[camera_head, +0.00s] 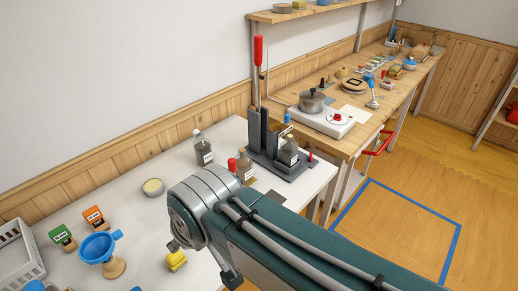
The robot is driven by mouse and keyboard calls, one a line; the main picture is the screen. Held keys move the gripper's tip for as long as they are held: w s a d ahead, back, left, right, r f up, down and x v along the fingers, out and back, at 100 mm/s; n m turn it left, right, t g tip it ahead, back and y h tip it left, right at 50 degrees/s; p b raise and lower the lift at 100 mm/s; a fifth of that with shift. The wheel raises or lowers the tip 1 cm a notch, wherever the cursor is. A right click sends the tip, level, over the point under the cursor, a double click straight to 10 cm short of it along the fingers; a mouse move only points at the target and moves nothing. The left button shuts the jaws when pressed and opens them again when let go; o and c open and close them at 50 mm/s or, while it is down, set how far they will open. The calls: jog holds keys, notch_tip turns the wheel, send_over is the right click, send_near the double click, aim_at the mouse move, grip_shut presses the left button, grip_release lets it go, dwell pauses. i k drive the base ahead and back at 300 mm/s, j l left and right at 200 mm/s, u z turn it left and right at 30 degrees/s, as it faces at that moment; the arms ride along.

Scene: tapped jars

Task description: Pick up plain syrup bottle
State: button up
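The labels are too small to read, so I cannot tell which is the plain syrup. My arm crosses the lower middle of the view, its bent joint in front of the table. My gripper is not visible.
A grey lever press (262,132) with a red handle stands at the table's back right. A hotplate with pot (312,101) stands beyond.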

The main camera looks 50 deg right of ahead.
aim_at(289, 149)
jog(key=z, duration=1.7)
jog(key=u, duration=0.45)
jog(key=j+u, duration=0.1)
jog(key=u, duration=1.7)
jog(key=i+u, duration=0.1)
jog(key=u, duration=0.35)
jog(key=k+l+z, duration=0.4)
jog(key=z, duration=2.1)
